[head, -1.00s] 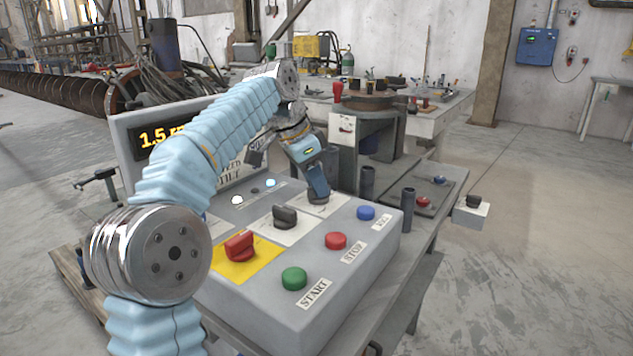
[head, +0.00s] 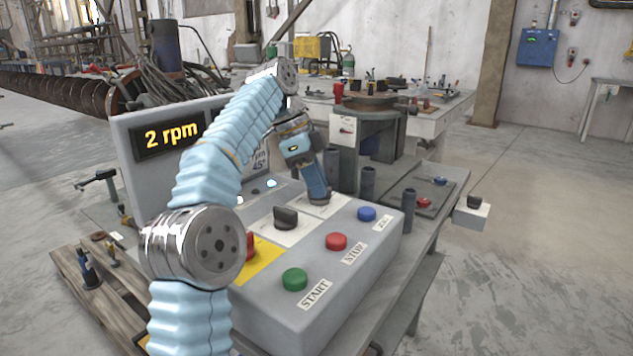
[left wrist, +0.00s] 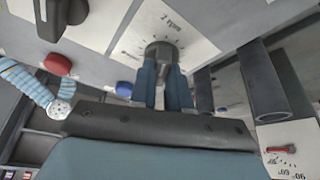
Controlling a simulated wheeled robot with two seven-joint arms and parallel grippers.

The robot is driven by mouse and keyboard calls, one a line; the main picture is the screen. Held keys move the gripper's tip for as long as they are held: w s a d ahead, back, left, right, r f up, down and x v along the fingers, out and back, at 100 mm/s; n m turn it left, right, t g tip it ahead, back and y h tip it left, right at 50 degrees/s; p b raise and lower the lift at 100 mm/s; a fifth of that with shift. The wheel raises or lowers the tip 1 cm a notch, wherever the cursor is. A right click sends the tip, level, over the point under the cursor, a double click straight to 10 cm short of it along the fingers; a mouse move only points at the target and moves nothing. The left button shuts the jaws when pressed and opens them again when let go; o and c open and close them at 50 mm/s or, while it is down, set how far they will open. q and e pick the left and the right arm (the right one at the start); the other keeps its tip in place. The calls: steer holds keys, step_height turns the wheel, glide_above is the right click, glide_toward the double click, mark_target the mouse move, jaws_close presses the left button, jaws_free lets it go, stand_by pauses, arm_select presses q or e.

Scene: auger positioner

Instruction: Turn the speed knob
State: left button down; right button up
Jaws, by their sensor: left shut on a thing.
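The speed knob (left wrist: 160,48) is a dark round knob on a white dial plate (left wrist: 190,32) marked "2 rpm" in the left wrist view. My left gripper (head: 318,198) comes down on it at the far side of the grey control box (head: 330,285). Its two blue fingers (left wrist: 163,75) are shut on the knob, one on each side. In the head view the fingers hide most of the knob. The display (head: 170,138) reads "2 rpm". My right gripper is not in view.
Near the held knob are a black selector knob (head: 286,217), a red knob (head: 250,247) partly hidden by my arm, and green START (head: 295,279), red STOP (head: 336,241) and blue (head: 366,213) buttons. Upright dark tubes (head: 368,182) stand close behind the box.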

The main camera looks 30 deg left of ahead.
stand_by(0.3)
arm_select(q)
steer(key=c, duration=1.1)
jaws_free()
